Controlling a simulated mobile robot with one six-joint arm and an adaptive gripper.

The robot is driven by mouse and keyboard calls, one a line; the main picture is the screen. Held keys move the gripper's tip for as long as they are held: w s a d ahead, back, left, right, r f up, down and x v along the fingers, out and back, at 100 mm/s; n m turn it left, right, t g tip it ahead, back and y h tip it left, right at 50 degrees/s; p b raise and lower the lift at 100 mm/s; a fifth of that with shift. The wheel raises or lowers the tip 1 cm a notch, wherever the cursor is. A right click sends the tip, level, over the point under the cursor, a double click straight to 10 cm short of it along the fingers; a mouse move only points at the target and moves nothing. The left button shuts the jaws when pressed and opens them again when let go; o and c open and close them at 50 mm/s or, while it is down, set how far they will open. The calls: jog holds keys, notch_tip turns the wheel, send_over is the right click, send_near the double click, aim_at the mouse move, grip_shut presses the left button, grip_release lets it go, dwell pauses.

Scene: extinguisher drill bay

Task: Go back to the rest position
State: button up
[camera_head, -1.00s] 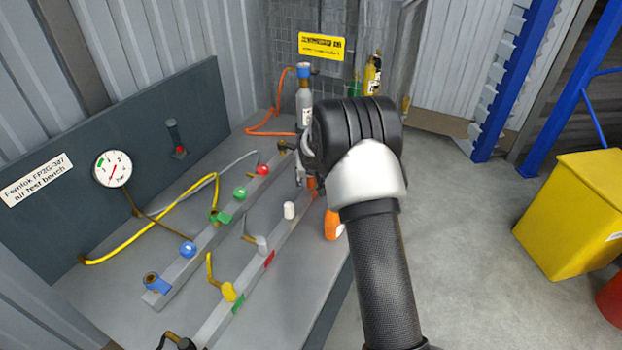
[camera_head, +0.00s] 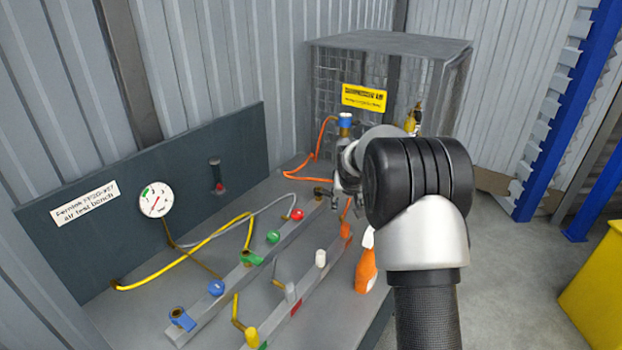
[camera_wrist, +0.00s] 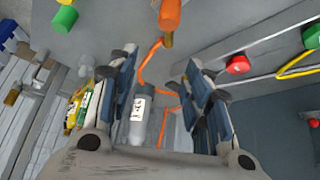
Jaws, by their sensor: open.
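My gripper (camera_head: 345,190) is at the far end of the bench, partly hidden behind my wrist in the head view. In the wrist view my gripper (camera_wrist: 163,75) has its two fingers spread apart with nothing held. A grey cylinder (camera_wrist: 138,120) with a white label shows in the gap between the fingers, beyond them. In the head view its blue top (camera_head: 346,120) shows above my gripper, and its body is mostly hidden. No rest position is marked in either view.
The bench carries valve rails with coloured knobs, such as a red one (camera_head: 297,214), a pressure gauge (camera_head: 156,200) and hoses. An orange spray bottle (camera_head: 366,270) stands beside my arm. A mesh cage (camera_head: 390,42) is behind. A yellow bin (camera_head: 598,290) stands at right, past open floor.

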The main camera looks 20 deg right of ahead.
jog(key=s+a+r+n+y, duration=0.1)
jog(key=s+a+r, duration=0.5)
jog(key=s+r, duration=0.3)
jog(key=s+a+r+n, duration=0.1)
jog(key=s+a+r, duration=0.5)
jog(key=s, duration=0.4)
jog(key=s+a+f+n, duration=0.1)
jog(key=s+a, duration=0.2)
jog(key=s, duration=0.9)
jog(key=s+a+f+n+g+y, duration=0.1)
jog(key=s+a, duration=0.3)
jog(key=s, duration=0.9)
jog(key=shift+a, duration=0.2)
